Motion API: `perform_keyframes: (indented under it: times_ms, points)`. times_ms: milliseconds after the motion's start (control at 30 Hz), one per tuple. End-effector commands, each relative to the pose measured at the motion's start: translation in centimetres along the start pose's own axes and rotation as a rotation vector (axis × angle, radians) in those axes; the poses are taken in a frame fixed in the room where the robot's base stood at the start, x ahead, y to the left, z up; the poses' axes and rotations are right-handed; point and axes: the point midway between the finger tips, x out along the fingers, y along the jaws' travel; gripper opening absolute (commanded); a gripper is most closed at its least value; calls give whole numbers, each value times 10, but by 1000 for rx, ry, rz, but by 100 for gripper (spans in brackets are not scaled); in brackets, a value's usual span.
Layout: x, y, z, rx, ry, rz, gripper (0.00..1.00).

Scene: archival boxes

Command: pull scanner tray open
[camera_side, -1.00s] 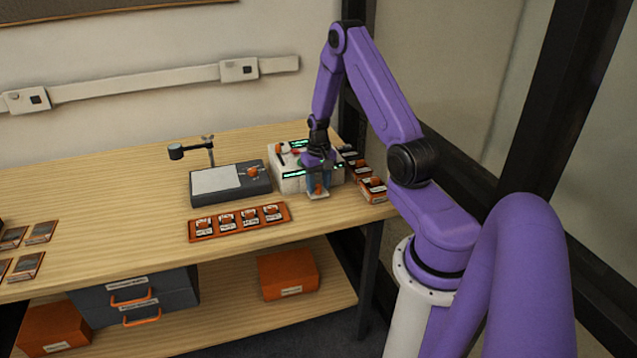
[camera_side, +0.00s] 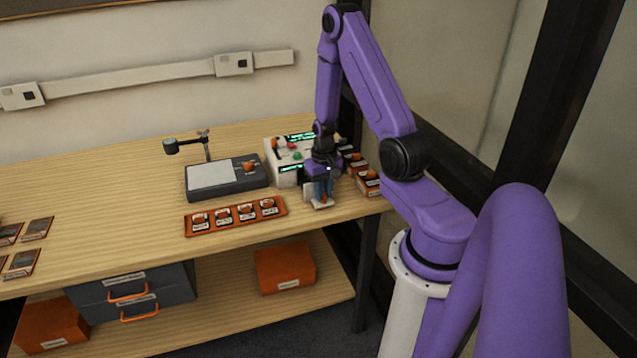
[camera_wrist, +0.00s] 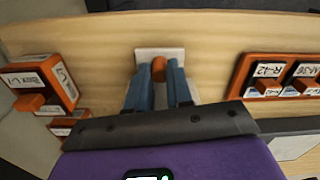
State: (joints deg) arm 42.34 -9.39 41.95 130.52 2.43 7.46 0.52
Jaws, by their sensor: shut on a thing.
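The scanner (camera_side: 283,170) is a white box with green displays at the back right of the bench, partly hidden by my gripper. Its white tray (camera_side: 321,204) sticks out at the front; it also shows in the wrist view (camera_wrist: 146,55). My gripper (camera_side: 322,192) points down over the tray. In the wrist view my blue fingers are shut on the tray's orange knob (camera_wrist: 158,69), one on each side. How far the tray reaches back into the scanner is hidden by my gripper.
Orange labelled boxes (camera_side: 368,181) stand close to the right of the tray. An orange rack (camera_side: 190,230) with several labelled items lies to the left. Behind it is a grey stand (camera_side: 225,192) with an arm. The bench's front edge is near the tray.

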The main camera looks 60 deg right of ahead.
Motion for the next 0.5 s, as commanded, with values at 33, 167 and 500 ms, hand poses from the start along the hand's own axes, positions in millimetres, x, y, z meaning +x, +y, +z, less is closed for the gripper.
perform_keyframes:
  times_ms: [33, 167, 500]
  points:
    - [0, -1, 7, 0, -4, 0, 0]
    - [0, -2, 14, 0, -3, 1, 0]
    - [0, -2, 14, 0, -4, 1, 30]
